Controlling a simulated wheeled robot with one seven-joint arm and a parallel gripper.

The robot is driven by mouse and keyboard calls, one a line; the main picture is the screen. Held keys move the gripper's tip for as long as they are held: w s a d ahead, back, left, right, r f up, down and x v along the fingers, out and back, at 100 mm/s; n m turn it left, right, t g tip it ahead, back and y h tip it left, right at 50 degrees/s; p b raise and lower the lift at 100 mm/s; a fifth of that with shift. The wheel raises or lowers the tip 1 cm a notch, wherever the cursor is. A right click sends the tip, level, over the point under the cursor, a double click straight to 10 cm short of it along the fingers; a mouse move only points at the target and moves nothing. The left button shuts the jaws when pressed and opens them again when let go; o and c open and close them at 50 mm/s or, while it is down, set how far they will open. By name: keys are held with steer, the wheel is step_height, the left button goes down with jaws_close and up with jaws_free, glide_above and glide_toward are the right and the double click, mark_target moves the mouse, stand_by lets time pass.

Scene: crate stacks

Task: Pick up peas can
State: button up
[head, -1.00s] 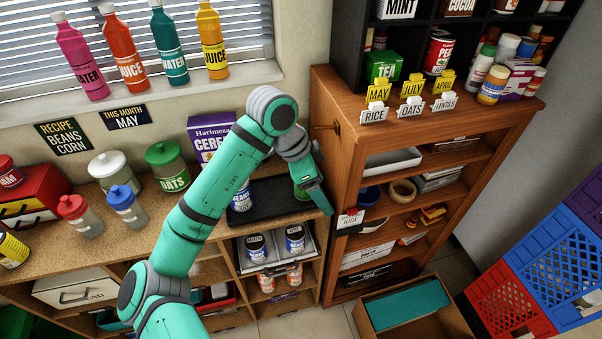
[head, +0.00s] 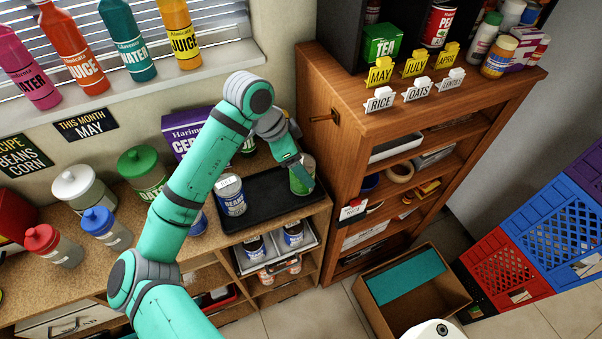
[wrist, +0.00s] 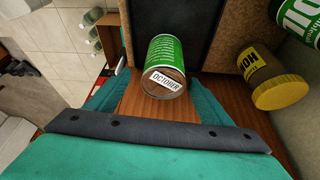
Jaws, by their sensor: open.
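A green-labelled can (head: 302,176) stands at the right end of the black tray (head: 262,212) in the head view. In the wrist view the same can (wrist: 168,52) shows a green side and an end with a white OCTOBER tag. Its name cannot be read. My gripper (wrist: 157,95) is open, with one teal finger low on each side of the can. In the head view my gripper (head: 297,172) is at the can and partly covers it. A red can (head: 438,24) lettered PE stands in the dark upper shelf.
A blue BEANS can (head: 231,196) stands on the tray to the left. The wooden shelf unit (head: 330,150) rises close on the right. A yellow-lidded jar (wrist: 276,88) is right of the can in the wrist view. An open cardboard box (head: 412,320) is on the floor.

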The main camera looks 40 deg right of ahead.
steer(key=shift+w+x, duration=0.1)
steer(key=shift+x, duration=1.35)
steer(key=shift+w+x, duration=0.15)
steer(key=shift+x, duration=1.3)
steer(key=c, duration=1.6)
